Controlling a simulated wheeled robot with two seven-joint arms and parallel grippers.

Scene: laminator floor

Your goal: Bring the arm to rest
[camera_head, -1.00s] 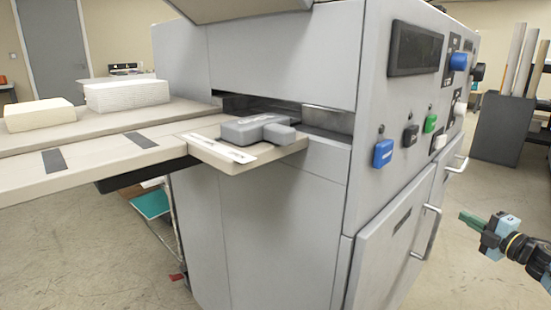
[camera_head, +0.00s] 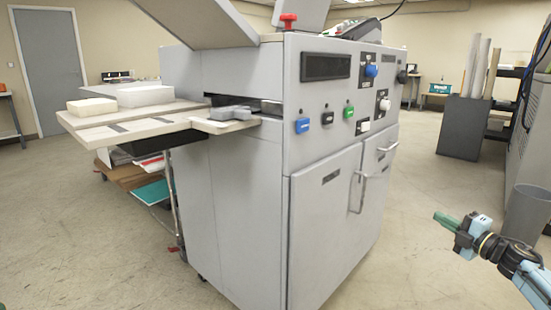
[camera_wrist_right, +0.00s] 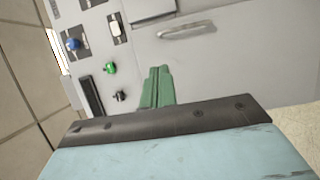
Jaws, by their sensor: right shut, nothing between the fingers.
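My right gripper (camera_head: 446,221) is at the right side of the head view, out in front of the floor and clear of the laminator. Its green fingers also show in the right wrist view (camera_wrist_right: 157,88), closed together with nothing between them. The grey laminator (camera_head: 228,195) stands in the middle of the head view, its control panel facing right. In the right wrist view the machine's panel and a door handle (camera_wrist_right: 187,30) show beyond the fingers. My left gripper is not in view.
The feed table (camera_head: 75,122) juts out left, with paper stacks (camera_head: 146,96) on it. Door handles (camera_head: 364,190) stick out from the laminator's front. A grey bin (camera_head: 525,215) stands at the right edge, behind my right arm. Open floor lies between the laminator and my arm.

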